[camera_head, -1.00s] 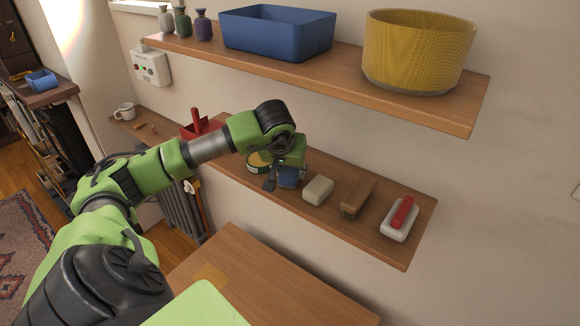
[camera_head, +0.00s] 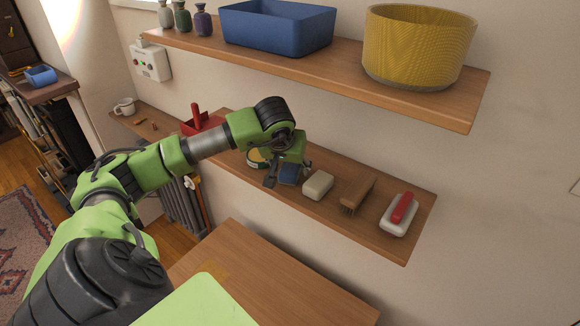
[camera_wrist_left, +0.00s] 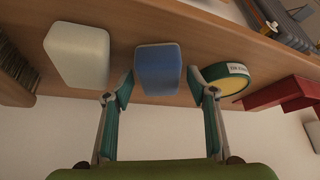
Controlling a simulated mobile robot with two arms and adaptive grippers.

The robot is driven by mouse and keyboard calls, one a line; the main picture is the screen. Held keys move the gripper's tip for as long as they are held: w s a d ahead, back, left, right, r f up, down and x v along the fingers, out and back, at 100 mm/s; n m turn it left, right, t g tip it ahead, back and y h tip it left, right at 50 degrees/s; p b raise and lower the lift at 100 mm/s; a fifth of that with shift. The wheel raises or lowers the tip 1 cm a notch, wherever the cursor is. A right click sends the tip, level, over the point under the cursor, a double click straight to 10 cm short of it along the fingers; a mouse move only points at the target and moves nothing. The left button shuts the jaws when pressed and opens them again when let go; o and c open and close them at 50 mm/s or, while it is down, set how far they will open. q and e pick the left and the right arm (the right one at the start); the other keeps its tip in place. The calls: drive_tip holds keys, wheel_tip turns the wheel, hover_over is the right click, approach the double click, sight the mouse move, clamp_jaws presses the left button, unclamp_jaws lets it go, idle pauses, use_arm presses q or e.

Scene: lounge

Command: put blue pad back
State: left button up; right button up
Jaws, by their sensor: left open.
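The blue pad (camera_head: 289,175) lies on the lower shelf (camera_head: 330,205), partly hidden by my gripper in the head view. It shows whole in the left wrist view (camera_wrist_left: 158,68), between a white pad and a round tin. My left gripper (camera_head: 288,172) is at the shelf over the blue pad. In the left wrist view the open fingers (camera_wrist_left: 162,85) stand on either side of the pad's near end, with a visible gap at the tin side. My right gripper is not in view.
On the lower shelf, a white pad (camera_head: 318,185), a brush (camera_head: 357,193) and a white-and-red brush (camera_head: 399,213) stand right. A tin (camera_wrist_left: 228,78) and red dustpan (camera_head: 203,124) are left. The upper shelf holds a blue bin (camera_head: 277,30) and yellow basket (camera_head: 418,48).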

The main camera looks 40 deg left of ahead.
use_arm(q)
drive_tip(key=b+v, duration=0.2)
drive_tip(key=v, duration=1)
drive_tip(key=shift+f, duration=0.1)
